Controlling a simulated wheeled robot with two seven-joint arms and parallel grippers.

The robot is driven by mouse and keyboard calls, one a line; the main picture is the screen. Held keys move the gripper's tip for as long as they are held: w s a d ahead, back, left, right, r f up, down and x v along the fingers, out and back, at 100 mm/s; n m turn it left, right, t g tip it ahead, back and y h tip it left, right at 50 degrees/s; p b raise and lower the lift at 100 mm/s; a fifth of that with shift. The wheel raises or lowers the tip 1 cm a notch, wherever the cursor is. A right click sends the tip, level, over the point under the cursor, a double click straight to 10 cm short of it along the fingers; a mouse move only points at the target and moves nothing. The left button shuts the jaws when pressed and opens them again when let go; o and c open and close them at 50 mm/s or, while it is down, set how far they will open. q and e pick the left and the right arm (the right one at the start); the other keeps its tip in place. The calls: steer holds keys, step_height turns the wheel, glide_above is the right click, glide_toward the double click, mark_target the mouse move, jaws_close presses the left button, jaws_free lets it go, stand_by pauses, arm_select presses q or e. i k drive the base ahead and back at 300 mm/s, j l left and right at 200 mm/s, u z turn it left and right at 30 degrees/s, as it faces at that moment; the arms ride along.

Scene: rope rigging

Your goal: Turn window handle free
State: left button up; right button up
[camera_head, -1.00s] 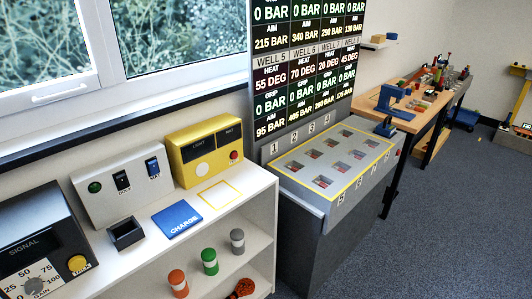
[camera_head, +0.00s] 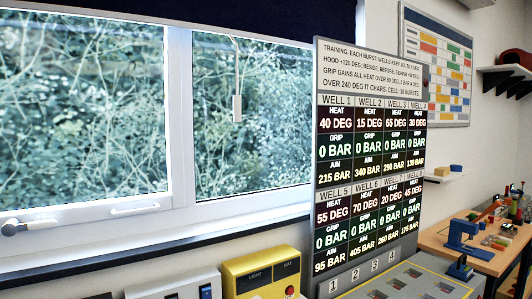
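The window (camera_head: 80,110) fills the left and middle of the head view, with two panes in a white frame. A white lever handle (camera_head: 28,226) sits on the lower frame of the left pane, close to the picture's left edge. It lies roughly level along the frame. A flatter white pull or latch (camera_head: 135,208) sits further right on the same lower rail. Neither of my grippers shows in this view.
A display board with WELL readings (camera_head: 370,170) stands right of the window. A yellow box (camera_head: 260,277) and a white switch box (camera_head: 175,288) stand below the sill. A pull cord (camera_head: 237,105) hangs before the right pane. A workbench (camera_head: 480,250) is at right.

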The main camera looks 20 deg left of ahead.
mark_target(13, 225)
steer(key=u, duration=1.25)
steer(key=k+j+z, duration=0.15)
steer(key=j+z, duration=0.15)
steer(key=k+j+z, duration=0.25)
steer(key=i, duration=0.05)
